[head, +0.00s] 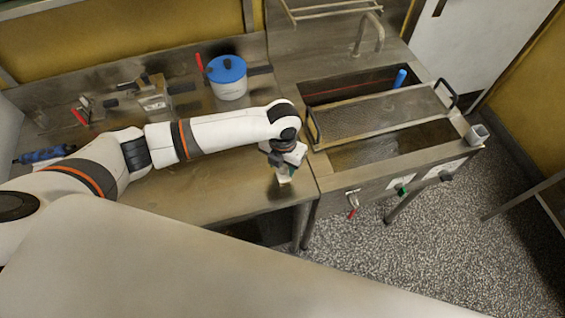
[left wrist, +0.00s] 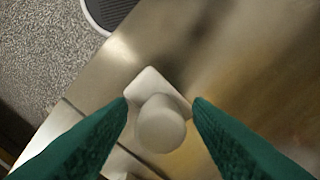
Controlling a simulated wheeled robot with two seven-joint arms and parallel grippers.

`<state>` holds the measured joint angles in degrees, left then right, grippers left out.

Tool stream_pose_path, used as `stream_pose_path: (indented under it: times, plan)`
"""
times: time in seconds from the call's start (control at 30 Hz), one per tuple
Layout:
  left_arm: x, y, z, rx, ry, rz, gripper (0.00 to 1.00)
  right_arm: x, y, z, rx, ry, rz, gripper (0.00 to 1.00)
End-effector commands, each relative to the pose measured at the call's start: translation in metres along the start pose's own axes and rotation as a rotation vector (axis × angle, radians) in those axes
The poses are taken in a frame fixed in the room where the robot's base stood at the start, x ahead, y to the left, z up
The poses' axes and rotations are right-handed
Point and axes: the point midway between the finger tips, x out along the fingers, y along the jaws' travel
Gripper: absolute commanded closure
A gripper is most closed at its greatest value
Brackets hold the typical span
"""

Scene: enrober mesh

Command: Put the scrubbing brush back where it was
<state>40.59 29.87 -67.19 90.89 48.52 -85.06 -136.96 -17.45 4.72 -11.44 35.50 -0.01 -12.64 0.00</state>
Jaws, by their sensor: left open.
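The scrubbing brush, as I take it, is a pale block with a round knob, seen from above in the left wrist view (left wrist: 160,126). It is on the steel counter close to the edge. My left gripper (left wrist: 161,102) is open, with one green finger on each side of the knob. Whether the fingers touch it cannot be told. In the head view my left gripper (head: 287,168) points down at the counter's front right corner, and a small pale part of the brush (head: 284,179) shows under it. My right gripper is not in view.
The steel counter (head: 220,180) is bare in front of my arm. A white pot with a blue lid (head: 228,78) stands behind. To the right is a steel tank with a mesh tray (head: 385,118) across it and a blue item (head: 400,78) at its back. Metal fittings (head: 153,98) lie at left.

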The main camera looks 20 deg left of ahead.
Motion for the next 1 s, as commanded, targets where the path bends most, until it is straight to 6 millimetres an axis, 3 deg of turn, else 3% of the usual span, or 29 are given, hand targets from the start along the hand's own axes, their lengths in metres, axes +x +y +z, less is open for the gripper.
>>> stream_pose_path:
  times: [0.23,0.7,1.0]
  plan:
    - [-0.020,0.000,-0.002,0.000,0.005,0.001,0.54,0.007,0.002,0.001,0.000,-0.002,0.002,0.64]
    - [-0.110,0.000,-0.001,0.001,0.003,0.000,0.54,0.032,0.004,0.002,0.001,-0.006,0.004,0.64]
    - [-0.123,0.000,0.000,-0.001,0.000,0.001,0.54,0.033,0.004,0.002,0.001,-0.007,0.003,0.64]
